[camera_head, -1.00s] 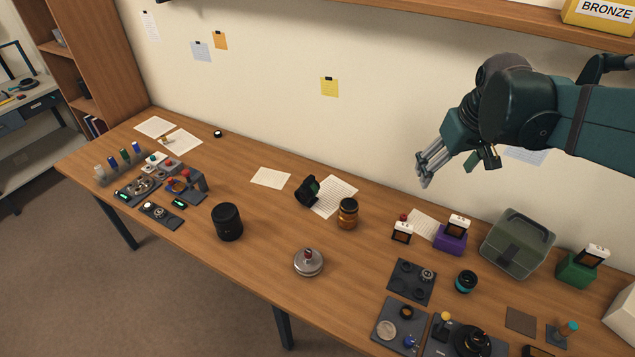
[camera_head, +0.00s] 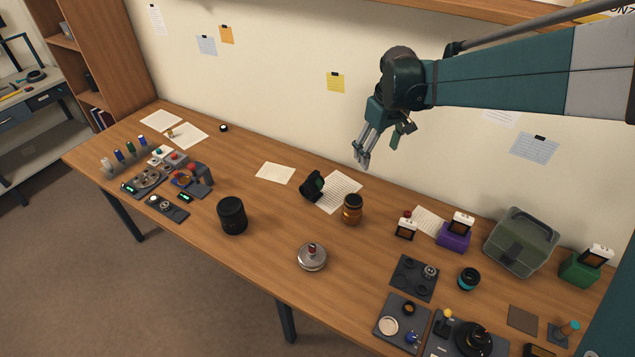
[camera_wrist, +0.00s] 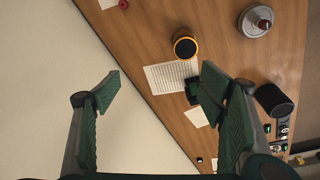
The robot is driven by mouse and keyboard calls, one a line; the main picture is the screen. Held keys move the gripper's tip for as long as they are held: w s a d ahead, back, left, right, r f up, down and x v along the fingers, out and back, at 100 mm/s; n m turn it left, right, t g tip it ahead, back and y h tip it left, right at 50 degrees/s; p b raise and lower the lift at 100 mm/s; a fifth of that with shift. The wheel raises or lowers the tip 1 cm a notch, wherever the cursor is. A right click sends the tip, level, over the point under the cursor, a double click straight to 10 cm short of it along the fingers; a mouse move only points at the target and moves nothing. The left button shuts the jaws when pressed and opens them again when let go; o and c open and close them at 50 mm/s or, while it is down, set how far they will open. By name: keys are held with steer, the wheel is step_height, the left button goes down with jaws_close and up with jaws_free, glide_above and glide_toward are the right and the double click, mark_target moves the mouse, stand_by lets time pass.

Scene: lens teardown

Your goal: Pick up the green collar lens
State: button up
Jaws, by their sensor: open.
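My gripper (camera_head: 361,161) is open and empty, high above the back of the table, above and to the right of the lens in the head view. In the wrist view, its two green-padded fingers (camera_wrist: 161,80) are spread wide.
An amber lens (camera_head: 352,209) stands close to the right of the dark lens. A black cylinder (camera_head: 232,216) and a round silver piece (camera_head: 312,257) stand nearer the front. A printed sheet (camera_head: 342,190) lies beside the dark lens. The wall is close behind.

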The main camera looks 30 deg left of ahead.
mark_target(312, 176)
steer(key=a+f+n, duration=0.1)
steer(key=a+f, duration=0.4)
steer(key=a, duration=0.2)
steer(key=s+a+f+n+g, duration=0.1)
steer(key=a+f+n, duration=0.1)
steer(key=a+f, duration=0.4)
steer(key=s+a+f+n+h, duration=0.1)
steer(key=a+f, duration=0.5)
steer(key=a, duration=0.3)
steer(key=shift+a+n+g+p, duration=0.25)
steer(key=shift+n+g+p, duration=0.05)
steer(key=shift+w+f, duration=0.1)
steer(key=shift+f, duration=1.2)
steer(key=shift+f, duration=0.1)
steer(key=shift+w+a+f, duration=0.1)
steer(key=shift+f, duration=1.2)
steer(key=shift+w+f, duration=0.1)
steer(key=shift+f, duration=1.15)
